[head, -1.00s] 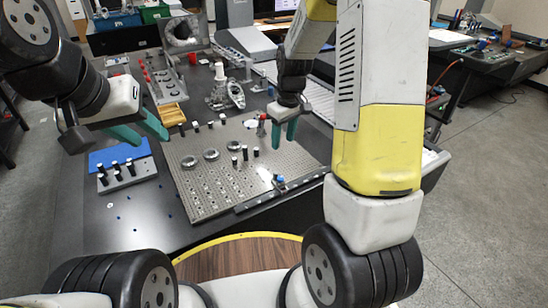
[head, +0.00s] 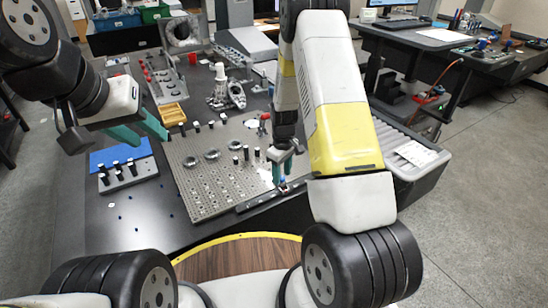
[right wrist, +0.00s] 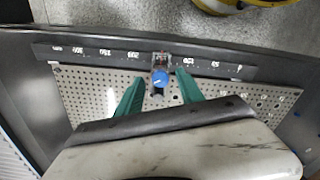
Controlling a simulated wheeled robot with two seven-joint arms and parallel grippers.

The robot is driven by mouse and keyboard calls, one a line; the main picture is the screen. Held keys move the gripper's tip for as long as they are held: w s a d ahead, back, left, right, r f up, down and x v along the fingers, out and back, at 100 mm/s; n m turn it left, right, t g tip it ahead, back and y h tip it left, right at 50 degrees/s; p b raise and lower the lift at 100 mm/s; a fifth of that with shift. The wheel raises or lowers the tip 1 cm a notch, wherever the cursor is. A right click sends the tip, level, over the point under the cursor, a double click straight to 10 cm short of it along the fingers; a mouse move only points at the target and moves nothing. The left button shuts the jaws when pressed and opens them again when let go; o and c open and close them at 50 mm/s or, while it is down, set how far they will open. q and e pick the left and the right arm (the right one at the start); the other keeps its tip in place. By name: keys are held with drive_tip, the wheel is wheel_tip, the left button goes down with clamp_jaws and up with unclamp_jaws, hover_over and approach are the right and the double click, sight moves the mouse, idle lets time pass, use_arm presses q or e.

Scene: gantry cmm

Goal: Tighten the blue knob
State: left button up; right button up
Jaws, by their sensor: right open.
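The blue knob (right wrist: 160,78) sits on a small clamp block on the black rail in the right wrist view, between and just beyond the two green fingertips. In the head view the knob (head: 282,180) is small and partly hidden by my right gripper (head: 282,172), which points down over it. In the wrist view my right gripper (right wrist: 160,90) is open, with a finger on either side of the knob and no clear contact. My left gripper (head: 146,134) hangs at the left with its green fingers apart and nothing visible between them.
The perforated plate (head: 212,190) holds several black-topped posts and metal rings. The marked rail (right wrist: 108,52) runs along its edge. A grey block with black knobs (head: 128,174) stands at the left by a blue mat. A white-topped fixture (head: 220,84) stands behind the plate.

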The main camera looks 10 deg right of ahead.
drive_tip(key=shift+f, duration=0.1)
clamp_jaws()
drive_tip(key=shift+m, duration=0.3)
drive_tip(key=m, duration=0.4)
drive_tip(key=shift+m, duration=0.3)
drive_tip(key=m, duration=0.5)
drive_tip(key=shift+m, duration=0.3)
idle(0.4)
